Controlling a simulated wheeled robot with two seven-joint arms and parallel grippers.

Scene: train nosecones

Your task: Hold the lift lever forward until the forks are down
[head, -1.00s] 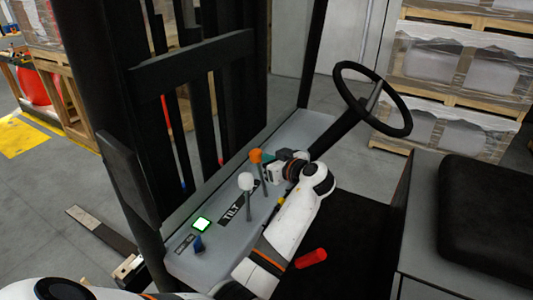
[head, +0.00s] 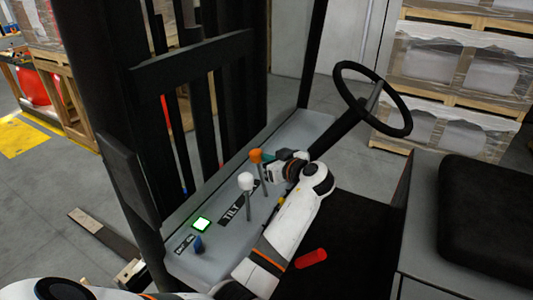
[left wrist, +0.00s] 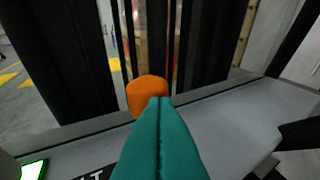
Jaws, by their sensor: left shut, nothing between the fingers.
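An orange-knobbed lever (head: 256,156) stands on the grey console, the farthest of the levers; its label is not readable. My left gripper (head: 274,156) is shut and empty, its teal fingers right beside the orange knob on the seat side. In the left wrist view the shut fingertips (left wrist: 158,104) overlap the lower right of the orange knob (left wrist: 143,90); they look in contact, but I cannot be sure. A dark fork (head: 103,233) shows low at the left, close to the floor; its gap to the floor is unclear. My right gripper is not in view.
A white-knobbed lever (head: 246,182) stands near the TILT label (head: 236,208). A blue knob (head: 198,244) and a lit green-edged button (head: 201,224) are nearer. The steering wheel (head: 372,100) is to the right, the black mast (head: 195,80) beyond the console.

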